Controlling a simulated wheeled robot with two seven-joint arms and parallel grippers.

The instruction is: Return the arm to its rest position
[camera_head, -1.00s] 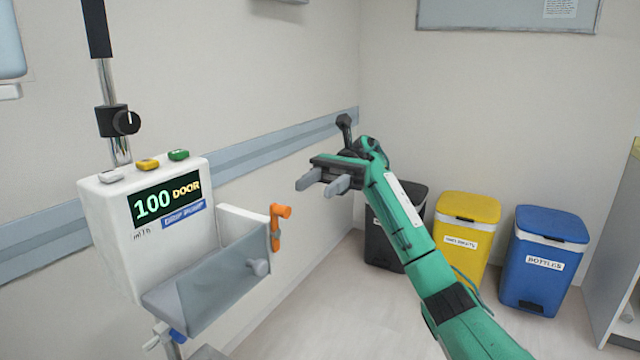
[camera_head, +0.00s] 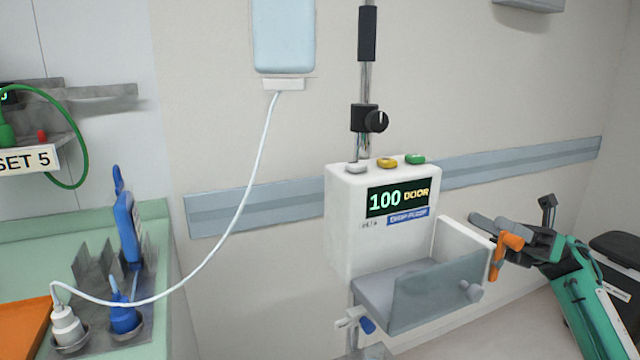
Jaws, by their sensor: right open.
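My right gripper (camera_head: 497,238) is at the right of the head view, its green arm coming in from the lower right. Its grey fingers are open, with nothing seen between them. My left gripper is not in view.
A green counter (camera_head: 35,250) at left holds an orange tray (camera_head: 22,328) and a grey holder with blue and white connectors. A white tube (camera_head: 232,210) runs from a light blue bag (camera_head: 283,35) to it. A dark bin (camera_head: 617,248) stands at far right.

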